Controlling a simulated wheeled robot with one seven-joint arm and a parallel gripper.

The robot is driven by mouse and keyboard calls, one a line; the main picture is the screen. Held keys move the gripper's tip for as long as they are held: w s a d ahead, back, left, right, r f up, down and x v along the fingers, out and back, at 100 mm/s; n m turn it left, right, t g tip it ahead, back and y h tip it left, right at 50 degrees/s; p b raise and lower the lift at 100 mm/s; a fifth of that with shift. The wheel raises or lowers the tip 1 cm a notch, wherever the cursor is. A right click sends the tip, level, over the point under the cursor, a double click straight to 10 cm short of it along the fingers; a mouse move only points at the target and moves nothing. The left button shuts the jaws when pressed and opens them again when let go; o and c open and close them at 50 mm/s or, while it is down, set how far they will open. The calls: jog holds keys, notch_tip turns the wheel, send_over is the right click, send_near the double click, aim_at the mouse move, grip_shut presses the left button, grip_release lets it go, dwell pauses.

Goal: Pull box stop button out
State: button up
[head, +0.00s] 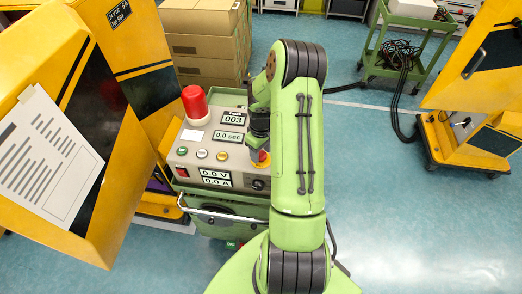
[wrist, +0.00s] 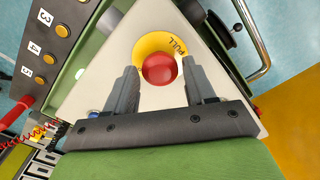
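The box stop button (wrist: 159,69) is a round red knob on a yellow ring (wrist: 147,47) marked PULL, near the middle of the wrist view. In the head view the red button (head: 263,157) shows only in part, at the right end of the control box's (head: 207,144) sloped top. My gripper (wrist: 159,76) is open, with one grey finger on each side of the knob and a visible gap on both sides. In the head view my gripper (head: 259,139) points down over the button and hides part of it. How far the fingertips reach down beside the knob, I cannot tell.
A red beacon (head: 195,101) stands on the box's back left. Small buttons and displays cover its top, and a metal handle bar (head: 222,215) runs along its front. Yellow cabinets (head: 90,110) stand left, cardboard boxes (head: 205,40) behind.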

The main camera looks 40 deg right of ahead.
aim_at(261, 154)
grip_shut()
jog(key=shift+w+r, duration=0.1)
jog(key=shift+r, duration=0.7)
jog(key=shift+o, duration=1.7)
grip_release()
notch_tip(261, 154, up, 16)
jog(key=shift+p, duration=0.3)
jog(key=shift+f, duration=0.1)
